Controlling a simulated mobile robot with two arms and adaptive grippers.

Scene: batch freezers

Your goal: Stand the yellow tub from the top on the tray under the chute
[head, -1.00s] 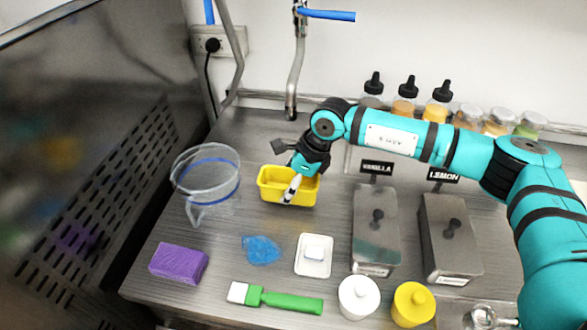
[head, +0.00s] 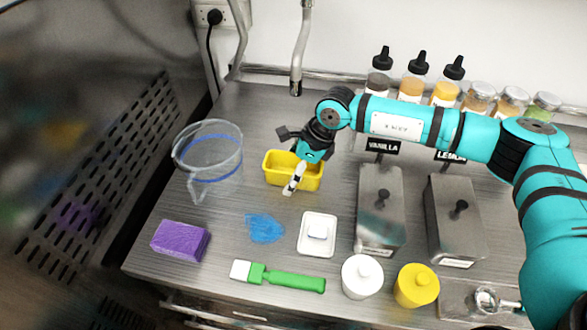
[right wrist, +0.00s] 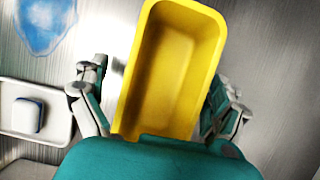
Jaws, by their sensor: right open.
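The yellow tub (head: 279,178) is an empty, open rectangular container on the steel worktop in the head view. My right gripper (head: 293,164) is over it, pointing down, with one pale finger at its near side. In the right wrist view the tub (right wrist: 172,75) lies between the two spread fingers of my right gripper (right wrist: 155,90), with a gap on each side near the tips. The gripper is open. Part of the tub is hidden by the gripper. I cannot make out the chute or its tray. My left gripper is not in view.
A clear jug (head: 208,160) stands left of the tub. A blue cloth (head: 264,228), white dish (head: 318,247), purple sponge (head: 180,240) and green brush (head: 290,282) lie in front. Steel bins (head: 380,210) stand to the right. A dark steel machine (head: 90,190) fills the left.

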